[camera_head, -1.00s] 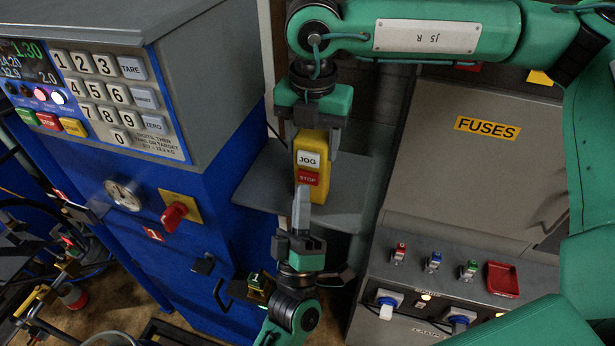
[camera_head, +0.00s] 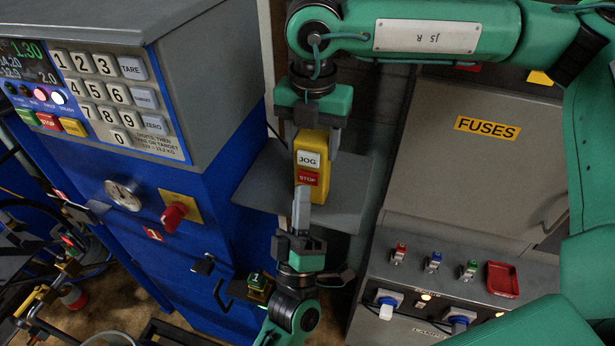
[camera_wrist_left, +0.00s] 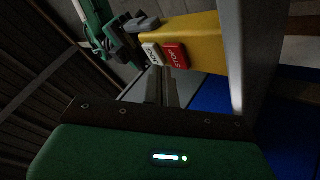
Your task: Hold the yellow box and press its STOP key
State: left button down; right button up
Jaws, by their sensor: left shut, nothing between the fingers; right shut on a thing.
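The yellow box (camera_head: 320,165) hangs upright below my right gripper (camera_head: 311,118), which is shut on its top end. Its face carries a white JOG key (camera_head: 308,159) and below that a red STOP key (camera_head: 307,178). My left gripper (camera_head: 301,192) is shut and empty, pointing up, with its fingertips at the lower edge of the STOP key. In the left wrist view the closed fingers (camera_wrist_left: 162,75) end close to the red STOP key (camera_wrist_left: 174,55); whether they touch it I cannot tell. The yellow box (camera_wrist_left: 205,40) also shows there.
A grey shelf (camera_head: 345,205) lies behind and below the box. The blue scales (camera_head: 215,215) with keypad and red knob (camera_head: 174,216) stand at left. A grey FUSES cabinet (camera_head: 460,170) and a switch panel (camera_head: 440,275) are at right.

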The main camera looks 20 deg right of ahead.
pick_arm(q)
jog(key=shift+w+d, duration=0.1)
dwell(0.7)
jog(key=shift+w+d, duration=0.15)
jog(key=shift+w, duration=0.1)
jog(key=shift+w+d, duration=0.15)
jog(key=shift+w, duration=0.1)
dwell(0.6)
jog(key=shift+r, duration=0.1)
pick_arm(e)
jog(key=shift+s+a, duration=0.1)
jog(key=shift+s, duration=0.05)
pick_arm(q)
jog(key=shift+s, duration=0.1)
dwell(0.3)
jog(key=shift+s, duration=0.15)
pick_arm(e)
jog(key=shift+w, duration=0.2)
pick_arm(q)
jog(key=shift+s+a, duration=0.3)
jog(key=shift+a, duration=0.05)
pick_arm(e)
jog(key=shift+s, duration=0.1)
